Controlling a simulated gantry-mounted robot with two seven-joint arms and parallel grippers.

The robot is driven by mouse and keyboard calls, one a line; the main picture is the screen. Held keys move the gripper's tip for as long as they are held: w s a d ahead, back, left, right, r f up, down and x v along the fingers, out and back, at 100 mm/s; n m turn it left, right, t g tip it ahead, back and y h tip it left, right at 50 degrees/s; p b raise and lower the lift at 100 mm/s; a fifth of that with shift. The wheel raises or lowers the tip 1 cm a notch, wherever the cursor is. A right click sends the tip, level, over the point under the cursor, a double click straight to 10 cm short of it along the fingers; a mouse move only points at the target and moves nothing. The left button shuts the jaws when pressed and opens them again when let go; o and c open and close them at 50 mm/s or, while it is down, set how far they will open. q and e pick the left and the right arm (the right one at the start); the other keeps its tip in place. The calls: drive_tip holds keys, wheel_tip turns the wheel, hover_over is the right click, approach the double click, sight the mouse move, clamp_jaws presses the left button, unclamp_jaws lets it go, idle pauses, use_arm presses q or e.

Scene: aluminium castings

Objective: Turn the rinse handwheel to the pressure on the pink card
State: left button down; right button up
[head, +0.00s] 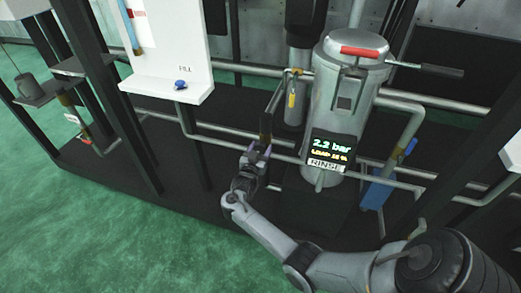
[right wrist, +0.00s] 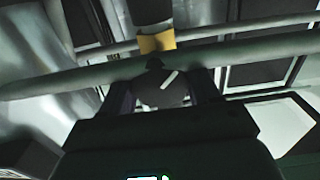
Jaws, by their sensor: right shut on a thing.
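My right gripper (head: 259,152) is at the low horizontal pipe, left of the grey tank. In the right wrist view its fingers (right wrist: 165,92) are shut on a dark round handwheel (right wrist: 158,94) with a white mark that slants up to the right. The handwheel sits in front of a grey pipe. In the head view the gripper hides most of it. The display (head: 330,149) on the tank reads 2.2 bar, with a smaller yellow line below and the label RINSE (head: 325,164). I cannot make out a pink card. My left gripper is not in view.
The grey tank (head: 345,95) has a red handle (head: 359,51) on top. Horizontal pipes cross the frame beside my right gripper. A white panel marked FILL (head: 160,65) with a blue knob (head: 180,84) stands left. Green floor (head: 110,225) in front is clear.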

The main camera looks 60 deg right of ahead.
drive_tip(key=n+p, duration=0.2)
drive_tip(key=p, duration=0.1)
drive_tip(key=shift+r+n, duration=0.1)
drive_tip(key=shift+n, duration=0.2)
drive_tip(key=n+p, duration=0.2)
drive_tip(key=n, duration=0.1)
drive_tip(key=n+p, duration=0.2)
drive_tip(key=n, duration=0.2)
drive_tip(key=shift+n, duration=0.4)
drive_tip(key=shift+f+n+p, duration=0.2)
drive_tip(key=shift+n+p, duration=0.3)
drive_tip(key=shift+n, duration=0.9)
drive_tip(key=o, duration=1)
